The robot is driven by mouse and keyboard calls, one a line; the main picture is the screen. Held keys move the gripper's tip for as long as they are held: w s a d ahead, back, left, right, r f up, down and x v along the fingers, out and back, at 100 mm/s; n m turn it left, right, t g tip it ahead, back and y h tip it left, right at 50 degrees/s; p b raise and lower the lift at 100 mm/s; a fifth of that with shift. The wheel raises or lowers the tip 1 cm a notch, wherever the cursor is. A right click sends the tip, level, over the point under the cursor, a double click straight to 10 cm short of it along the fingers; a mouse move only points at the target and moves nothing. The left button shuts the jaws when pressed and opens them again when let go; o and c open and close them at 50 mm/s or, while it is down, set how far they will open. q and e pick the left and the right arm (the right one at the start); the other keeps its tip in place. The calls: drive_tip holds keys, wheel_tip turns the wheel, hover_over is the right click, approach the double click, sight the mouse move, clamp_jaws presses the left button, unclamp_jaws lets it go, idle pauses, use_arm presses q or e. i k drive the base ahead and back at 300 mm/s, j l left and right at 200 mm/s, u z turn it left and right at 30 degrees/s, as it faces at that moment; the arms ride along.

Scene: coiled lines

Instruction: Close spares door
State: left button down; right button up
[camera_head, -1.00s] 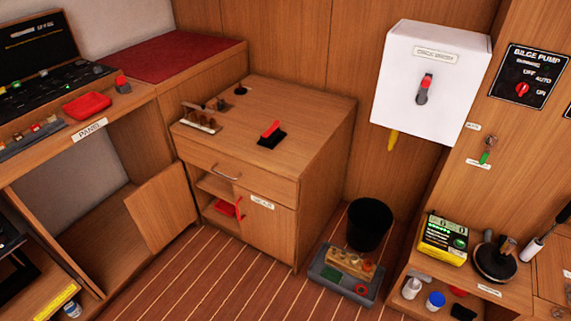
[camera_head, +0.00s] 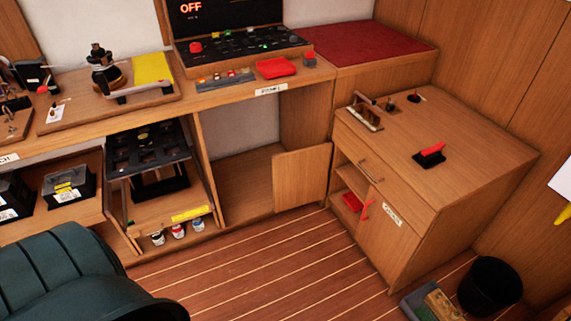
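Two doors are in view, and I cannot tell from the small labels which is the spares door. A plain wooden door (camera_head: 302,175) stands open at the right of the cupboard (camera_head: 237,185) under the counter, showing an empty inside. The free-standing wooden cabinet (camera_head: 445,185) has a front door (camera_head: 385,240) with a small white label and a red handle (camera_head: 368,208) at its left edge. Left of that door an open space shows a shelf and a red item (camera_head: 352,202). Neither of my grippers is in view.
A dark green padded seat (camera_head: 75,275) fills the lower left. A black bucket (camera_head: 489,287) stands on the floor at lower right beside a grey tray (camera_head: 415,304). A pulled-out rack (camera_head: 150,160) is left of the cupboard. The striped floor (camera_head: 275,265) between is clear.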

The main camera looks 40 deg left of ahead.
sight(300, 177)
drive_tip(key=i+j+u, duration=0.1)
drive_tip(key=i+j, duration=0.25)
drive_tip(key=i+j+u, duration=0.1)
drive_tip(key=i+j, duration=0.2)
drive_tip(key=i, duration=0.3)
drive_tip(key=i+j, duration=0.3)
drive_tip(key=i, duration=0.2)
drive_tip(key=i+j+u, duration=0.15)
drive_tip(key=i, duration=0.35)
drive_tip(key=j, duration=0.1)
